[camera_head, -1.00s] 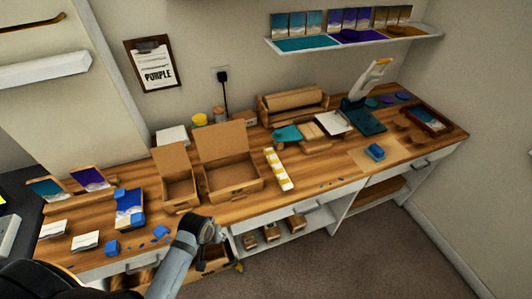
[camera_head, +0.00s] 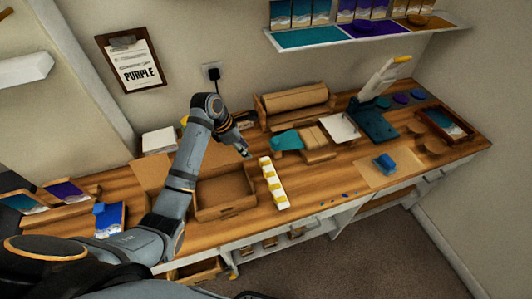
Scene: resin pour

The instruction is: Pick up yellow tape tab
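The yellow tape tabs (camera_head: 269,174) sit in a row on a white strip (camera_head: 276,189), which lies on the wooden bench right of the open cardboard box. My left arm reaches in over the bench. My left gripper (camera_head: 244,152) points down, just left of and above the far end of the strip, apart from the tabs. Its fingers are small and dark, so I cannot tell whether they are open. I see nothing held in it. My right gripper is out of view.
The open cardboard box (camera_head: 226,212) is partly hidden by my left arm. A teal-based press (camera_head: 375,122) with a raised white lever stands back right. A blue block (camera_head: 385,163) rests on a tan sheet (camera_head: 392,172). Bare wood (camera_head: 318,180) lies right of the strip.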

